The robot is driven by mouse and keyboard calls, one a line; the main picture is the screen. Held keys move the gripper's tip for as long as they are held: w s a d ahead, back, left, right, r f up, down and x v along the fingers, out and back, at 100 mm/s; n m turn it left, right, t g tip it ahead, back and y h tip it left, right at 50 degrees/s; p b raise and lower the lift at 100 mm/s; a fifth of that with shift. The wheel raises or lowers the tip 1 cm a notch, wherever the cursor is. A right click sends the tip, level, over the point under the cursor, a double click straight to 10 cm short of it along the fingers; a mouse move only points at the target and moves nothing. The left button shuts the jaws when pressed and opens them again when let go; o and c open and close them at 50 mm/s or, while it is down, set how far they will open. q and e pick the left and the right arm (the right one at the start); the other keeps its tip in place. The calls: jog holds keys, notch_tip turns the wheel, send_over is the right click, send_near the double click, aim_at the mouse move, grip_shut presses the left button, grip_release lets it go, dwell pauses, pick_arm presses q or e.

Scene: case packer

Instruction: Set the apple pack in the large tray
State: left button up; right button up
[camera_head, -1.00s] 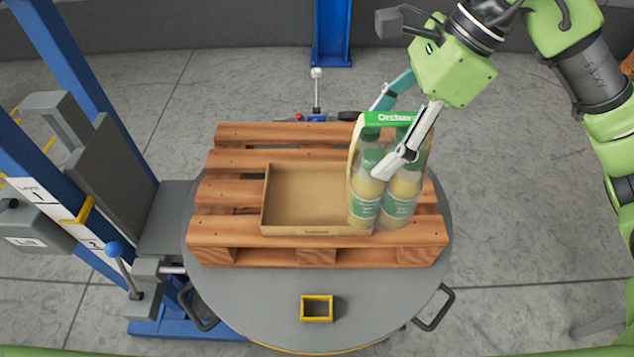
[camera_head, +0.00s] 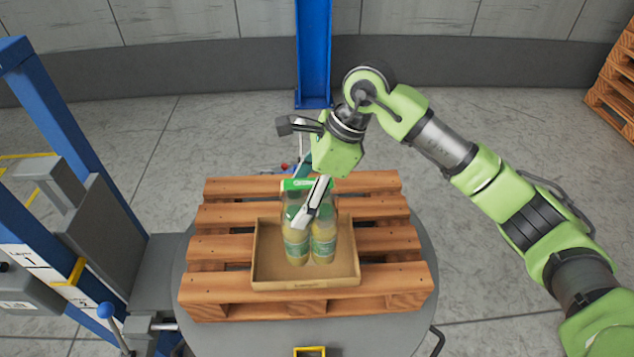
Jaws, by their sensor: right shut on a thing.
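The apple pack (camera_head: 296,246) is a set of pale yellow bottles in a carrier with a green top band. It stands upright within the outline of the large tray (camera_head: 305,284), a shallow brown cardboard tray on the wooden pallet. I cannot tell whether its base touches the tray floor. My right gripper (camera_head: 310,212) is shut on the pack near its top, with one pale finger across the front. The other finger is mostly hidden behind the pack. My left gripper is not in view.
The wooden pallet (camera_head: 215,284) rests on a round grey turntable (camera_head: 230,335). A blue post frame (camera_head: 60,110) with a grey carriage stands at the left, and a blue column (camera_head: 313,55) stands behind. A small yellow frame (camera_head: 309,351) lies at the front.

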jog(key=shift+w+a+f, duration=0.3)
jog(key=shift+w+a, duration=0.05)
jog(key=shift+a, duration=0.05)
jog(key=shift+w+a+f+p, duration=0.2)
jog(key=shift+a+f+p, duration=0.1)
jog(key=shift+f+p, duration=0.25)
notch_tip(320, 180, down, 2)
jog(key=shift+p, duration=0.6)
jog(key=shift+f, duration=0.4)
jog(key=o, duration=2.1)
jog(key=shift+f, duration=0.2)
jog(key=shift+c, duration=0.2)
jog(key=shift+s, duration=0.1)
jog(key=shift+d, duration=0.1)
jog(key=b+v, duration=0.3)
jog(key=v, duration=0.7)
jog(key=shift+d+r, duration=0.2)
jog(key=shift+r, duration=0.15)
jog(key=shift+d+r, duration=0.25)
jog(key=shift+r, duration=0.35)
